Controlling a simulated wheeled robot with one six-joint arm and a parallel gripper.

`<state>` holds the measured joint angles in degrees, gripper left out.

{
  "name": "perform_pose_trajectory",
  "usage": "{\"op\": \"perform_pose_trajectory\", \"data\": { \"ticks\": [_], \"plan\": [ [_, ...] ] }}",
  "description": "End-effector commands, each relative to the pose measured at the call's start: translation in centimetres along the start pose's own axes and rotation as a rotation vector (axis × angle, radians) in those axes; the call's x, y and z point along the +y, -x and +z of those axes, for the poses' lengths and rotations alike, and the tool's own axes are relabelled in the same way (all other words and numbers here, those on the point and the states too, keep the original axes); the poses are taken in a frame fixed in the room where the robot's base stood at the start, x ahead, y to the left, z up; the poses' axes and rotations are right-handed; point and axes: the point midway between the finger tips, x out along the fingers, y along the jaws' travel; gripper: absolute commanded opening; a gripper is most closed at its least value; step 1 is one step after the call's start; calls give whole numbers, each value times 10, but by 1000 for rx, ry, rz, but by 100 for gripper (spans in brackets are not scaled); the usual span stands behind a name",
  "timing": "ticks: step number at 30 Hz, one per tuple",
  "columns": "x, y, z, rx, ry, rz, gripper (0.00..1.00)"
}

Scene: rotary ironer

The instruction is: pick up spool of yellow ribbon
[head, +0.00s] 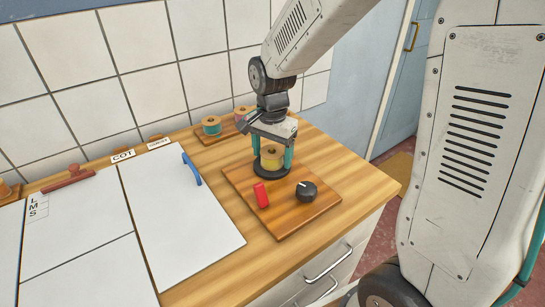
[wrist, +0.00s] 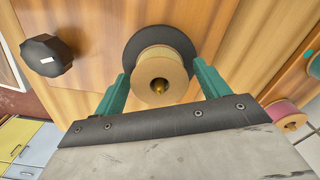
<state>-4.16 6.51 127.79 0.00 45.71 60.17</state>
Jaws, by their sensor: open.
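The spool of yellow ribbon (head: 272,156) stands upright on a round black base on a wooden board (head: 240,183). In the wrist view the spool (wrist: 161,62) shows its pale round top, with a brass-coloured peg in its centre hole. My gripper (head: 273,150) is over the spool and points down. In the wrist view its teal fingers (wrist: 160,78) are open, one on each side of the spool. A gap shows between the spool and at least the right finger.
On the board are a black knob (head: 306,190) and a red switch (head: 261,195), close in front of the spool. A teal spool (head: 211,125) and a pink spool (head: 243,112) stand behind near the tiled wall. White panels (head: 180,220) lie to the left.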

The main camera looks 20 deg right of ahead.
Motion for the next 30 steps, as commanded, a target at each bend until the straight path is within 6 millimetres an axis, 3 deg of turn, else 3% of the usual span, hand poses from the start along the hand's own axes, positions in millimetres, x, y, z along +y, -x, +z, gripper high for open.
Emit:
{"op": "perform_pose_trajectory", "data": {
  "ticks": [7, 12, 15, 23, 30],
  "plan": [
    [0, -2, 0, 0, 1, 0, 74],
    [0, -2, 0, 0, 1, 0, 27],
    [0, -2, 0, 0, 1, -1, 22],
    [-1, 4, 0, 1, 1, -2, 22],
    [-1, 47, 0, 3, 1, -5, 22]
  ]
}}
